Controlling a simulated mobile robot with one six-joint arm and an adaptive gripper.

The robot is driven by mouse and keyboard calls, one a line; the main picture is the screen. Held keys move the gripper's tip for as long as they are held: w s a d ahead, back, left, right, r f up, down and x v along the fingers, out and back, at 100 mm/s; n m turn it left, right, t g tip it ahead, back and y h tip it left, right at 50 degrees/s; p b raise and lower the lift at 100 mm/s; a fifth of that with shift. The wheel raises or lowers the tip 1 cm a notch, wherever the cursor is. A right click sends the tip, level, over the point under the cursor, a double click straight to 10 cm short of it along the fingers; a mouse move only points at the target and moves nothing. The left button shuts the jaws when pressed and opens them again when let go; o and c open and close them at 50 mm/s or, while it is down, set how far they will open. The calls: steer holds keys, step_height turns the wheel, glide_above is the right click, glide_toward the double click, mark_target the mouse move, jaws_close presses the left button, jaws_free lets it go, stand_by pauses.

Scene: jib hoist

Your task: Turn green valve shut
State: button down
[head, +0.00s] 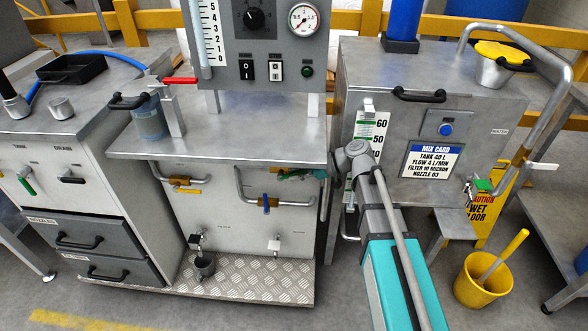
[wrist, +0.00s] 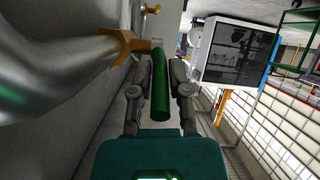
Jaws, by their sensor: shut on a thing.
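The green valve (wrist: 160,88) shows in the wrist view as a green lever handle extending from a brass fitting (wrist: 126,46) on a grey metal pipe. My gripper (wrist: 160,82) has a finger on each side of the handle and is shut on it. In the head view the green handle (head: 288,173) is small, under the right part of the middle bench's top.
Close by on the same panel are a blue-handled valve (head: 266,203) and a yellow-handled valve (head: 187,191). A red lever (head: 179,81) is on the bench top. Another green handle (head: 483,184) is on the right tank's outlet. A yellow bucket (head: 483,280) stands on the floor.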

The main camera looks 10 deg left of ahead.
steer(key=shift+w+d+r+h+p, duration=0.15)
steer(key=shift+d+r+h+p, duration=0.2)
steer(key=shift+p, duration=0.25)
steer(key=shift+s+a+f, duration=0.1)
steer(key=shift+s+a, duration=0.15)
steer(key=shift+a, duration=0.3)
steer(key=c, duration=0.9)
jaws_free()
